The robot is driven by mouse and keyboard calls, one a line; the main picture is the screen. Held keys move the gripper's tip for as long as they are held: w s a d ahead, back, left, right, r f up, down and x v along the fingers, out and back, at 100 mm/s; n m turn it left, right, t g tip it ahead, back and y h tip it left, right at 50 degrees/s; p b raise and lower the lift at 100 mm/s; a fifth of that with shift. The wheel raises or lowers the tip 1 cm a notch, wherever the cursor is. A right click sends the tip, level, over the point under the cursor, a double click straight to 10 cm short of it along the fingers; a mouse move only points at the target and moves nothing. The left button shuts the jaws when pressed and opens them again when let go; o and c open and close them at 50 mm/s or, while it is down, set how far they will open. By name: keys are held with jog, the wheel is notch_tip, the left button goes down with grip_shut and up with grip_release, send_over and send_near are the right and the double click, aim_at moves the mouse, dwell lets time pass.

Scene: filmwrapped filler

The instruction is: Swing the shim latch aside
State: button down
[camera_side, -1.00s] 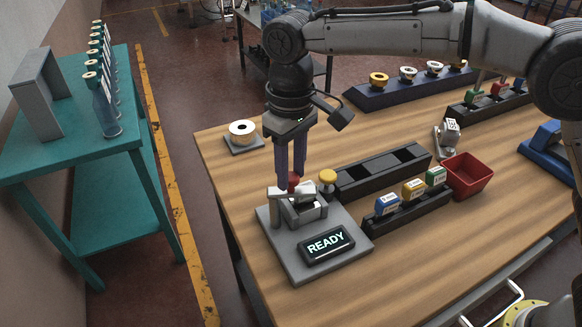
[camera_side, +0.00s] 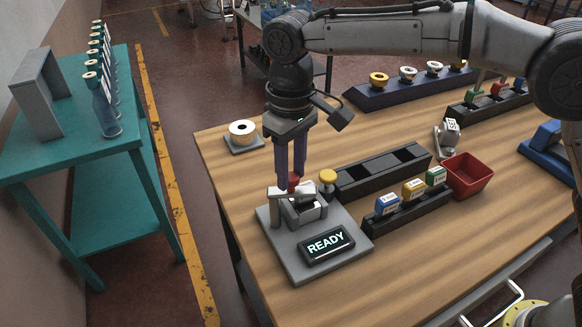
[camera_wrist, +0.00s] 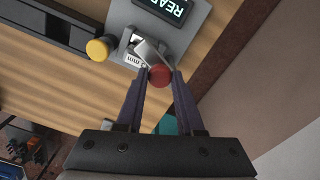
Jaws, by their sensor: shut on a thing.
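The shim latch (camera_side: 284,194) is a light grey bar with a red knob (camera_side: 294,183), lying across the top of a small grey fixture on a plate with a lit READY display (camera_side: 326,245). My gripper (camera_side: 292,180) points down over the plate, its purple fingers shut on the red knob. In the wrist view the red knob (camera_wrist: 159,75) sits between the two fingertips. The latch bar (camera_wrist: 150,52) runs from it over the fixture, where a white printed label (camera_wrist: 133,60) partly shows. The bar's pivot is not clear.
A yellow button (camera_side: 327,176) stands close to the right of my fingers. A black slotted rack (camera_side: 352,183) and a rack of coloured labelled blocks (camera_side: 408,218) lie further right. A red bin (camera_side: 466,176) stands beyond. Bare wood lies left of the plate.

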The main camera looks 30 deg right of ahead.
jog(key=shift+m, duration=0.3)
jog(key=m, duration=0.2)
jog(key=shift+s+a+m, duration=0.25)
jog(key=shift+s+m, duration=0.05)
jog(key=shift+s, duration=0.05)
jog(key=shift+s+a+m, duration=0.2)
jog(key=shift+a+m, duration=0.2)
jog(key=shift+m, duration=1.25)
jog(key=shift+s+a+m, duration=0.15)
jog(key=shift+a+m, duration=0.2)
jog(key=shift+m, duration=1.35)
jog(key=shift+s+a+m, duration=0.2)
jog(key=shift+a+m, duration=0.2)
jog(key=shift+m, duration=1.25)
jog(key=c, duration=0.5)
grip_release()
jog(key=shift+c, duration=0.2)
jog(key=shift+r, duration=0.1)
